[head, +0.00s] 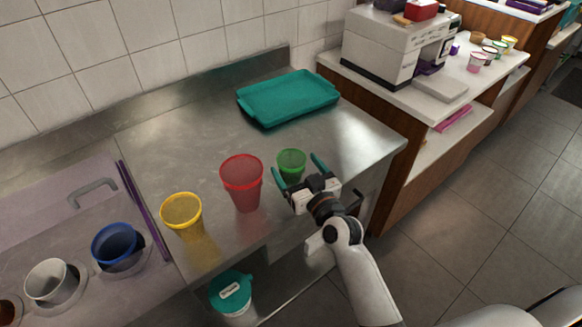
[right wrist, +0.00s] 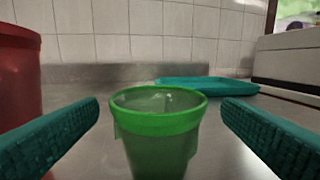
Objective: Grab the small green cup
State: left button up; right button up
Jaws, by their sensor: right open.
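The small green cup (head: 291,160) stands upright on the steel counter in the head view, to the right of a larger red cup. It also shows in the right wrist view (right wrist: 158,135), between my two teal fingers and apart from both. My right gripper (head: 299,165) is open, with one finger on each side of the green cup. The cup's lower part is partly hidden by the gripper in the head view. My left gripper is not in view.
The red cup (head: 242,184) stands close left of my right gripper, and a yellow cup (head: 182,214) is farther left. A teal tray (head: 288,98) lies behind. Blue (head: 116,245) and white (head: 50,282) cups sit in holders at the left.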

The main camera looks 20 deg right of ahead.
aim_at(286, 153)
jog(key=w, duration=0.3)
jog(key=w+a+p, duration=0.1)
jog(key=w, duration=0.1)
jog(key=shift+d, duration=0.1)
jog(key=c, duration=1)
